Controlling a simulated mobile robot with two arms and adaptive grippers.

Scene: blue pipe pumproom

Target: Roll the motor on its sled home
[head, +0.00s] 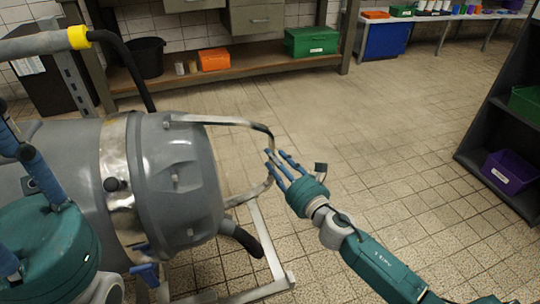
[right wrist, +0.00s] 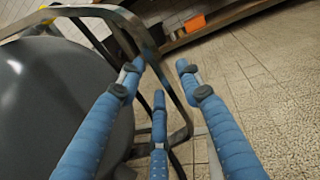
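The motor (head: 178,190) is a large grey cylinder lying on its side at the left of the head view, with a shiny band around it. Its sled (head: 268,240) is a pale metal frame on the floor below it. A bent metal handle bar (head: 225,121) loops out from the motor end. My right gripper (head: 275,162) is at this bar, fingers spread. In the right wrist view, the bar (right wrist: 168,80) runs between the open fingers, which are not closed on it. My left gripper (head: 62,215) is over the motor's near side; its grasp is unclear.
A bench (head: 240,72) with an orange bin (head: 214,59) and a green box (head: 311,41) stands along the back wall. A dark shelf (head: 490,120) with a purple bin (head: 510,171) stands at right. The tiled floor between is clear.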

